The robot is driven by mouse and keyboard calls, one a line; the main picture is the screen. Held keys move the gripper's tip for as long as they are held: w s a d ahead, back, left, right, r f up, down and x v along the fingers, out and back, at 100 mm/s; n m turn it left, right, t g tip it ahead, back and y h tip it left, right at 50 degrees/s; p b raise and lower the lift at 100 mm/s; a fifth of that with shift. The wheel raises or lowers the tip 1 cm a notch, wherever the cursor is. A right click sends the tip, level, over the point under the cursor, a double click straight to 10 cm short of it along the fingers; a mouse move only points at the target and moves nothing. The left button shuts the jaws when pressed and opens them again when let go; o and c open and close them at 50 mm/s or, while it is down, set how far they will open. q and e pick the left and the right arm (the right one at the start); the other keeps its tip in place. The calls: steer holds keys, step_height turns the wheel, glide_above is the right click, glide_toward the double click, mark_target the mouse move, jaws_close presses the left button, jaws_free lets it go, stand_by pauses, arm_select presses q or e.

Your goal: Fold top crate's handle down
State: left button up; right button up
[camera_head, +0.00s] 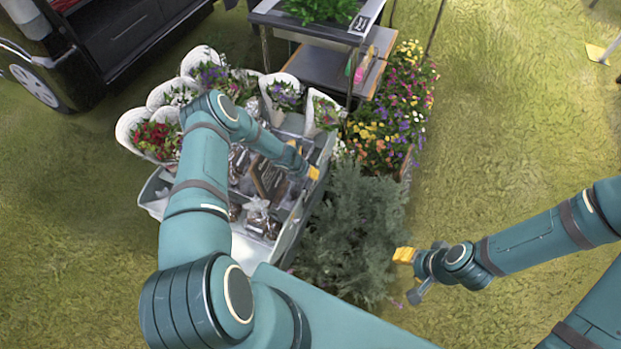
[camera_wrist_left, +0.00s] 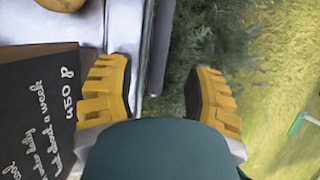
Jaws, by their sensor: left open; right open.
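A light grey crate (camera_head: 254,251) stands left of centre in the head view, filled with wrapped goods. In the left wrist view its pale rim (camera_wrist_left: 124,28) runs up the picture. A darker grey bar (camera_wrist_left: 163,45), possibly the handle, runs beside the rim. My left gripper (camera_head: 313,173) is over the crate's right edge. In the left wrist view the left gripper (camera_wrist_left: 158,92) is open, with the bar's lower end between its fingers and no visible contact. My right gripper (camera_head: 404,255) is over grass right of the grey-green bush, open and apart from the crate. My left arm hides part of the crate.
A black sign with white writing (camera_head: 268,180) stands inside the crate. Flower bouquets in white wraps (camera_head: 282,93) line its far and left sides. A grey-green bush (camera_head: 352,232) adjoins its right side. A shelf stand (camera_head: 322,68) is behind. Open grass (camera_head: 520,130) lies right.

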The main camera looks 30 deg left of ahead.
mark_target(311, 181)
arm_select(q)
steer(key=b+x, duration=0.1)
steer(key=x, duration=0.5)
steer(key=shift+r+b, duration=0.1)
steer(key=shift+b, duration=0.3)
jaws_close()
